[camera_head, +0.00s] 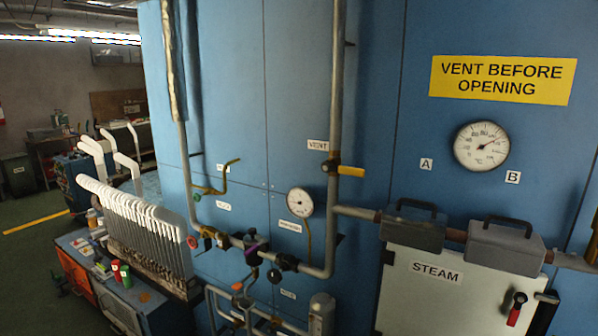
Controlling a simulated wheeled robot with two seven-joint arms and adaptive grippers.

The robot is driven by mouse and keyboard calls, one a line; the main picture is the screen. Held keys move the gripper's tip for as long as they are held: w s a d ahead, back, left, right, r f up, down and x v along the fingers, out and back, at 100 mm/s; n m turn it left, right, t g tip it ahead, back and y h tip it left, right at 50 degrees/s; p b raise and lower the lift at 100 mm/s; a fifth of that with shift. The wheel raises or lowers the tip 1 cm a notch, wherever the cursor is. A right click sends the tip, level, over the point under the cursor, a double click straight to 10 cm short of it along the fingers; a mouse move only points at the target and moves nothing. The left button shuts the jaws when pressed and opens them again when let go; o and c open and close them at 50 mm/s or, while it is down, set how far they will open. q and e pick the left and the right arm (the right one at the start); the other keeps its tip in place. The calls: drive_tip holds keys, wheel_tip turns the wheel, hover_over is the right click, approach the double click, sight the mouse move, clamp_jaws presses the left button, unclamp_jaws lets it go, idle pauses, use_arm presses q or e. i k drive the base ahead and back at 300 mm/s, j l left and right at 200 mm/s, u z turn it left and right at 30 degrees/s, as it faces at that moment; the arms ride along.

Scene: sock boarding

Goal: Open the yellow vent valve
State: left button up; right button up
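The yellow vent valve (350,170) sits on a vertical grey pipe in the middle of the camera_head view. Its yellow lever points to the right, crosswise to the pipe. A dark valve body shows at the lever's left end. A small white label reading VENT (318,145) is on the blue panel just left of it. Neither of my grippers shows in this view.
A round gauge (481,146) hangs under a yellow VENT BEFORE OPENING sign (502,80). A STEAM door (432,290) with a red-handled latch (516,309) is at lower right. Pipes and other valves crowd the lower middle. White sock forms (140,225) stand at left.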

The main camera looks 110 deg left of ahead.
sight(326, 167)
drive_tip(key=u, duration=3.3)
